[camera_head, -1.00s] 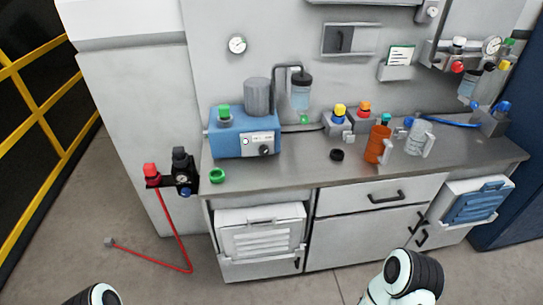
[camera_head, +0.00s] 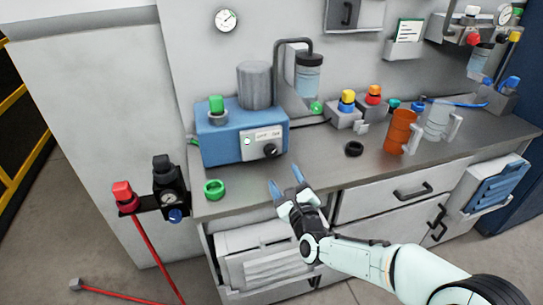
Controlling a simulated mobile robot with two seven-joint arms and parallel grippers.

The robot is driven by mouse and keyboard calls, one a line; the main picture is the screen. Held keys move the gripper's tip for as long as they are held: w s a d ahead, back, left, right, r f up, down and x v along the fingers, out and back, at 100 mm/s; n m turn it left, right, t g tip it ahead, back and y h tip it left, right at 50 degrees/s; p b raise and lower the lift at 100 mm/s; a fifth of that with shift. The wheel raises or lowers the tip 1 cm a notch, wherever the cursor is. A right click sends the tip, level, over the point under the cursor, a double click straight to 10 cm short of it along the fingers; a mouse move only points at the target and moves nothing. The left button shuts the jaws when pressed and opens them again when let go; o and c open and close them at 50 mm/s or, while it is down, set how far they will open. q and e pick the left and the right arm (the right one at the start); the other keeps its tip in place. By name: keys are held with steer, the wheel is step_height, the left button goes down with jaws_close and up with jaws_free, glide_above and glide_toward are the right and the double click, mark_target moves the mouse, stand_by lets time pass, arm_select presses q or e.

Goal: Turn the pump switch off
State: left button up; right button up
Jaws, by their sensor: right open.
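The blue pump box (camera_head: 225,140) stands at the left end of the grey counter, with a grey cylinder (camera_head: 256,85) and a green cap (camera_head: 216,104) on top. Its pale front panel (camera_head: 258,143) carries a black knob switch (camera_head: 270,150) at the lower right and a small round light at the left. The switch's exact setting is too small to read. My right gripper (camera_head: 286,185) is open and empty at the counter's front edge, below and slightly right of the switch, apart from it. Its blue-tipped fingers point up toward the pump. My left gripper is out of view.
A green ring (camera_head: 214,189) lies left of the gripper, and a black ring (camera_head: 354,149) to its right. Orange (camera_head: 400,131) and clear (camera_head: 437,120) jugs stand further right. A red-handled valve (camera_head: 124,195) and black regulator (camera_head: 170,190) jut out at the left.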

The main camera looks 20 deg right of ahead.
mark_target(271, 153)
steer(key=w, duration=1.1)
steer(key=shift+w+a+f+p, duration=0.15)
steer(key=shift+w+a+p, duration=0.1)
steer(key=shift+p, duration=0.05)
steer(key=c, duration=1.1)
